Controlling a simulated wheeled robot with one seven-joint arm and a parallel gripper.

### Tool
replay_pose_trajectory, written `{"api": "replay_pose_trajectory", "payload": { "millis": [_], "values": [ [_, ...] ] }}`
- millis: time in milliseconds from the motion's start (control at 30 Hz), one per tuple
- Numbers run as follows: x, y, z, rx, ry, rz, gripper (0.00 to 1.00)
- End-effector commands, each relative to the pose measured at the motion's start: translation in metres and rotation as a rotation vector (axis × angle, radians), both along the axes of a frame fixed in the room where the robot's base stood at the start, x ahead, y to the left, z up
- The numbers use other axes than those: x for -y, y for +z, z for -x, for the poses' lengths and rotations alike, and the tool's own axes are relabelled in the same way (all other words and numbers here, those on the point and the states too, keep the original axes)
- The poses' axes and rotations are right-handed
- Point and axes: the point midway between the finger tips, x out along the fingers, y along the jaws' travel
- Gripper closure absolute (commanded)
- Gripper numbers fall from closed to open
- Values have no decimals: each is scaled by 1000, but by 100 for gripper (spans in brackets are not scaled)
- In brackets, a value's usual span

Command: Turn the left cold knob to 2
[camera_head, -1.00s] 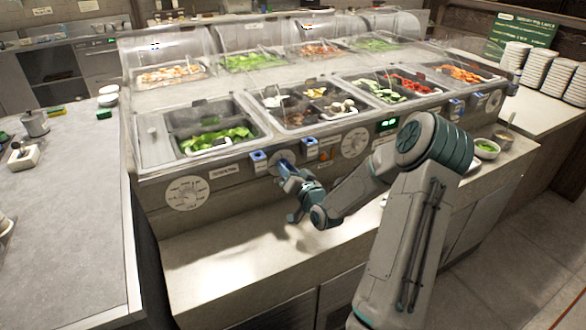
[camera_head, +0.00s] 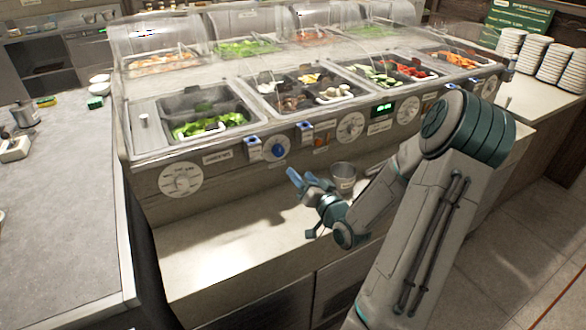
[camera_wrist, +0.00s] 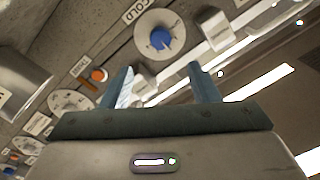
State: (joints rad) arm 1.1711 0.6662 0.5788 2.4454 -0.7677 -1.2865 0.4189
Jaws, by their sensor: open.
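The cold knob is a blue knob (camera_head: 275,149) on a round pale dial, low on the front panel of the sauce-well counter. In the wrist view the blue knob (camera_wrist: 160,39) shows beyond the fingertips, with a "COLD" label (camera_wrist: 137,10) beside its dial. Its pointer and numbers are too small to read surely. My gripper (camera_head: 299,182) is open and empty, in front of the panel, below and slightly right of the knob in the head view. In the wrist view its two blue fingers (camera_wrist: 165,78) stand apart, with nothing between them and clear of the knob.
Small blue-fronted fittings (camera_head: 251,141) flank the knob. A large white gauge (camera_head: 181,180) is at left, another dial (camera_head: 351,127) at right. The ledge (camera_head: 215,245) at left is clear.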

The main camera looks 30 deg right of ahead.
Motion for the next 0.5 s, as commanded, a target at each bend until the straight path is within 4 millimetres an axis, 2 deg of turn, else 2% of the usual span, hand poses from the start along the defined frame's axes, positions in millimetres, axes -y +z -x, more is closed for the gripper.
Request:
{"api": "replay_pose_trajectory", "payload": {
  "millis": [100, 200, 500],
  "values": [
    [2, -1, 15, 0, -1, 1, 45],
    [2, -1, 22, 0, 0, 1, 45],
    [2, -1, 24, 1, 1, 0, 45]
  ]
}}
